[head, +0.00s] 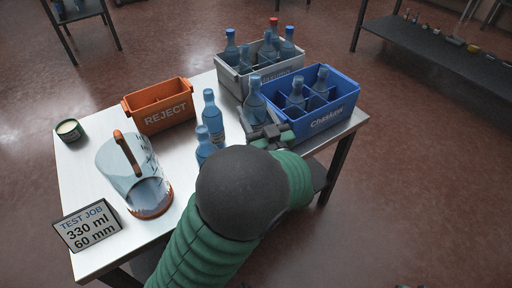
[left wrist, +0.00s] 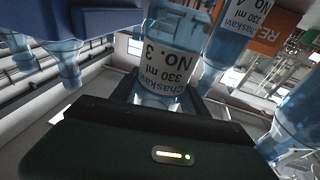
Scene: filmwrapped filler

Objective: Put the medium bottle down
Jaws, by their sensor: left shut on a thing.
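My right gripper is not in view.
Two similar bottles stand on the white table (head: 88,165), one (head: 211,110) behind the other (head: 205,148). An orange REJECT bin (head: 166,118), a grey crate (head: 235,84) with bottles, a large jug (head: 130,170), a green tin (head: 69,130) and a sign (head: 87,226) surround them.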

